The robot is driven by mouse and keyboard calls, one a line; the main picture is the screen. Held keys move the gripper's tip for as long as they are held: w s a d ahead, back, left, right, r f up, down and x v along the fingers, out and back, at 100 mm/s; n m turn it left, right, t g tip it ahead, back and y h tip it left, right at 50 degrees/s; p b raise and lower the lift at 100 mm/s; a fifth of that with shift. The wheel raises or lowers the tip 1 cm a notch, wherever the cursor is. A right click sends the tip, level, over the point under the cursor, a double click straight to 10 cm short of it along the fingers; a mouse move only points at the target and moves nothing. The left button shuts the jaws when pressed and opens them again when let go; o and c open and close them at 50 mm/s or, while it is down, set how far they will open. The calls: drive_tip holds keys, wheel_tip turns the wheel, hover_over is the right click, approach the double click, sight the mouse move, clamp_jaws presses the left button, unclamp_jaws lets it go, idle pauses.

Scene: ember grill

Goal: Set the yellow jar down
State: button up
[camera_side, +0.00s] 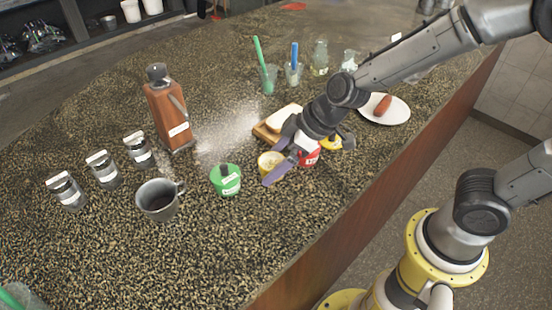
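A small pale-yellow jar (267,161) is on or just above the speckled counter, right of the green jar (226,180). My gripper (271,167) reaches down from the right with its two fingers spread on either side of the yellow jar. The nearer purple-grey finger covers part of the jar's right side. I cannot tell whether the fingers press on it, or whether its base touches the counter. A red jar (310,155) stands close behind the gripper, partly hidden by it.
A bright yellow item (331,143) sits beyond the red jar, partly hidden. A board with bread (283,120) lies behind the gripper. A grey mug (158,200), shakers (104,169) and a brown grinder (168,110) stand left.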

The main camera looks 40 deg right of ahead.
drive_tip(key=shift+r, duration=0.1)
drive_tip(key=v, duration=1.2)
drive_tip(key=s+d+r+m+h, duration=0.2)
drive_tip(key=s+d+m+h, duration=0.1)
drive_tip(key=s+d+m, duration=0.4)
drive_tip(key=s+d, duration=0.3)
drive_tip(key=s, duration=0.4)
drive_tip(key=shift+d+r+h, duration=0.25)
drive_tip(key=shift+h, duration=0.15)
